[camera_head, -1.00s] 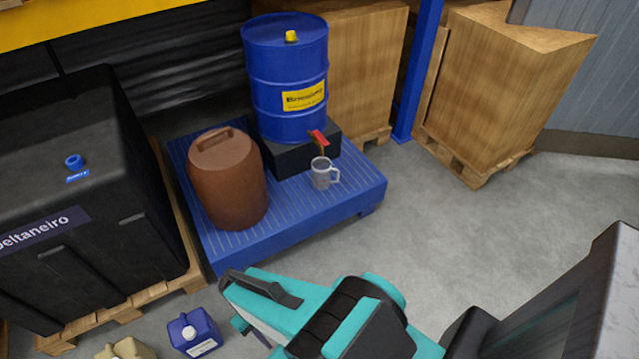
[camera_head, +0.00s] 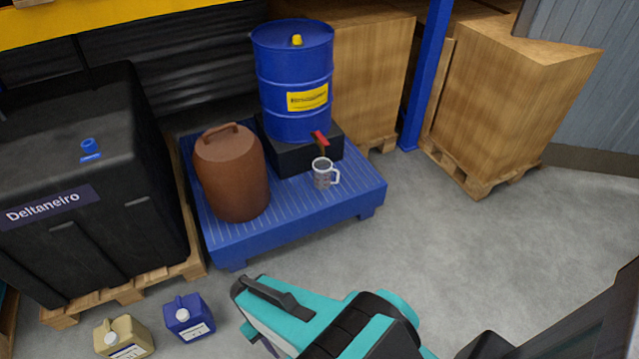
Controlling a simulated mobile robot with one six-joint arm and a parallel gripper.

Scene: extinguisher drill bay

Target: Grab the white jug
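The white jug (camera_head: 323,177) is a small grey-white measuring jug with a white handle on its right. It stands upright on the blue spill pallet (camera_head: 300,225), just below and in front of the red tap (camera_head: 320,138) of a blue drum (camera_head: 292,85). My teal and black arm end (camera_head: 320,320) is in the lower middle of the view, nearer the camera and well apart from the jug. Its fingertips cannot be made out clearly, so whether it is open or shut does not show. Nothing touches the jug except the pallet under it.
A black tank (camera_head: 90,190) is at left. A blue canister (camera_head: 188,318) and a tan canister (camera_head: 124,338) stand on the floor. Wooden crates (camera_head: 510,110) are behind. Floor at right is clear.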

